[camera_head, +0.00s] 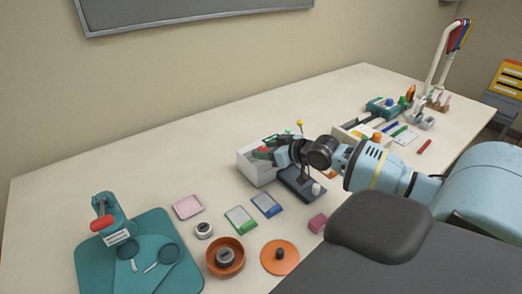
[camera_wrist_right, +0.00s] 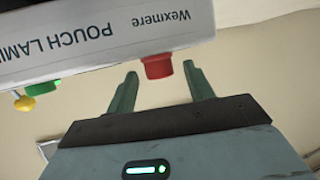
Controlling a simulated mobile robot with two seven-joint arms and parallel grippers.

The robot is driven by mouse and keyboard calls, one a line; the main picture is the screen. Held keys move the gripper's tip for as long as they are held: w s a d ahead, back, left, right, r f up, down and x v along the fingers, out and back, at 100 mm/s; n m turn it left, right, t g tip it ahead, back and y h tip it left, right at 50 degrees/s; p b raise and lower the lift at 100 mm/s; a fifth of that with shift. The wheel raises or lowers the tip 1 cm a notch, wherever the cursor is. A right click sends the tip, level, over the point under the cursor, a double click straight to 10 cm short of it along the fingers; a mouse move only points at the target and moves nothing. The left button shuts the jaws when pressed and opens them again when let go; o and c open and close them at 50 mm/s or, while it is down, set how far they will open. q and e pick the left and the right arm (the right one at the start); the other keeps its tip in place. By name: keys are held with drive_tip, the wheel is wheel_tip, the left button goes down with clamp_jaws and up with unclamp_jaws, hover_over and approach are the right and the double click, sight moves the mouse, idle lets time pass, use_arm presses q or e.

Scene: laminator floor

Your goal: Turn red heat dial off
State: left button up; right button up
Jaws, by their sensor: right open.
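The red heat dial (camera_wrist_right: 157,66) sticks out from the edge of the white pouch laminator (camera_wrist_right: 100,45), which appears upside down in the right wrist view. My right gripper (camera_wrist_right: 159,70) is open, with one green finger on either side of the dial in the picture. A gap shows between each finger and the dial, and no contact is visible. In the head view my right gripper (camera_head: 263,150) is at the white laminator (camera_head: 257,173), its fingers partly covering the top and front. My left gripper is not in view.
A green knob (camera_wrist_right: 42,88) and a yellow ball-tipped lever (camera_wrist_right: 24,103) are on the laminator's same side. In the head view, a dark stand (camera_head: 300,184) is close by my gripper. Pouches, an orange bowl (camera_head: 224,270) and a teal board (camera_head: 90,270) lie to the left.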

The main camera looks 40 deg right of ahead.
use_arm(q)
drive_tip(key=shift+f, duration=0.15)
use_arm(e)
drive_tip(key=shift+x, duration=0.9)
